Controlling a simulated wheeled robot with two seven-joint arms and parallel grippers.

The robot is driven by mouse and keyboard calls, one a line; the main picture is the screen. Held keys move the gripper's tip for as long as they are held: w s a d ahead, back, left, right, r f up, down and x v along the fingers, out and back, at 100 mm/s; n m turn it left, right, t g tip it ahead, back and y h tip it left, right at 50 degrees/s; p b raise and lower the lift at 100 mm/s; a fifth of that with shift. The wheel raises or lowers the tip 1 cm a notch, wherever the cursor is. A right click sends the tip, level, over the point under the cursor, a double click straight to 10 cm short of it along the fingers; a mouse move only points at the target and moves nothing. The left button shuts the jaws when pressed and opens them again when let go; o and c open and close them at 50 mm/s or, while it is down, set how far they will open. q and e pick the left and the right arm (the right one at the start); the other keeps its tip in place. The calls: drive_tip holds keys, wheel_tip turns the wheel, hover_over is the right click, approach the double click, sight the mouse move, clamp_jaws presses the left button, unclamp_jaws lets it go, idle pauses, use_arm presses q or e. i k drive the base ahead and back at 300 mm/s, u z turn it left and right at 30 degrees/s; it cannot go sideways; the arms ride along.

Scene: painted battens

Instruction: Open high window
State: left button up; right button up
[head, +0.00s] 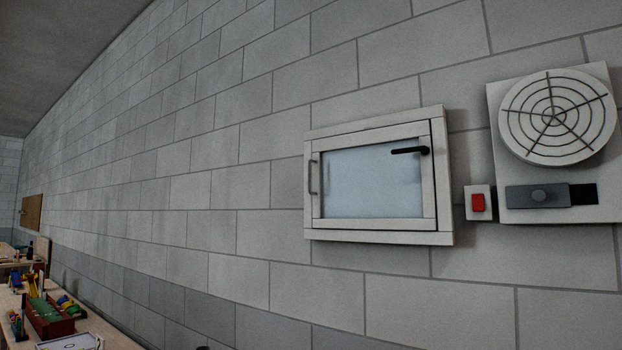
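The high window (372,183) is on the grey block wall, right of centre in the head view. It has a white frame and a frosted pale pane, and its sash looks closed in the frame. A black lever handle (410,150) sits at the pane's upper right and lies about level, pointing left. A grey bar pull (312,177) is on the left side of the frame. Neither of my grippers is in view.
Right of the window are a red switch (478,202) and a round fan grille (557,117) on a white panel with a grey slider (538,195). A workbench (112,331) with tools and a green-topped box (50,317) stands at lower left.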

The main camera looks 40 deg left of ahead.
sight(358, 184)
drive_tip(key=k, duration=1.1)
drive_tip(key=u, duration=0.45)
drive_tip(key=i, duration=0.6)
drive_tip(key=u, duration=0.55)
drive_tip(key=i, duration=0.85)
drive_tip(key=z, duration=0.3)
